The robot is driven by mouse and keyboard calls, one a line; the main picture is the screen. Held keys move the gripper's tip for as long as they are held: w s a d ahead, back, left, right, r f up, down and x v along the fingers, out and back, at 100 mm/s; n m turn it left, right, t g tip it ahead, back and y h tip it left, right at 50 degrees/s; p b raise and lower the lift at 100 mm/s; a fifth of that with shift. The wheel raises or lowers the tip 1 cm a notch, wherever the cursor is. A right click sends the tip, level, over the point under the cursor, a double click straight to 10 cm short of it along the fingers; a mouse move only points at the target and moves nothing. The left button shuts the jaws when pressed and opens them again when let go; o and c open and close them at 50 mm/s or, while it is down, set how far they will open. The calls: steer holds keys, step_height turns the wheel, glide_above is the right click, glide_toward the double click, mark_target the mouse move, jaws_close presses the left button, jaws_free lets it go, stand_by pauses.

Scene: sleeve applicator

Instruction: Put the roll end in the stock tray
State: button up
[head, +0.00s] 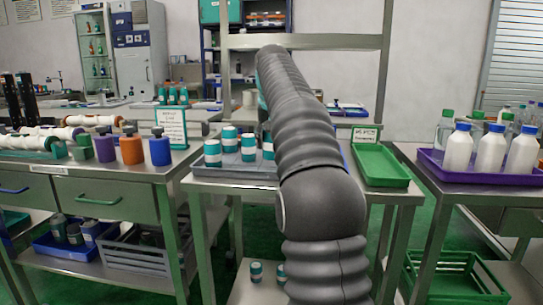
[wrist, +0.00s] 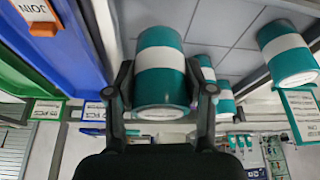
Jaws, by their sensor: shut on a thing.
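My gripper (wrist: 160,88) is shut on a teal roll with a white band (wrist: 163,58), one finger on each side, in the wrist view. I cannot tell from its look whether it is the roll end. In the head view my arm hides the gripper and this roll. A grey tray (head: 225,174) holds several similar standing rolls (head: 229,139); it also shows in the wrist view (wrist: 225,18), beside and behind the held roll. A green tray (head: 380,166) to the right looks empty; its sign is too small to read. No tray is readably marked as stock.
A blue tray (wrist: 78,45) lies beside the held roll in the wrist view, with a small card reading JOIN (wrist: 35,10). White bottles stand in a purple tray (head: 463,172) on the right.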

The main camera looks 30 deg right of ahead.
mark_target(272, 155)
steer(key=shift+f+b, duration=0.8)
steer(key=shift+f, duration=1.2)
steer(key=shift+f, duration=0.15)
steer(key=o, duration=1.2)
steer(key=p+v, duration=0.2)
steer(key=v, duration=1)
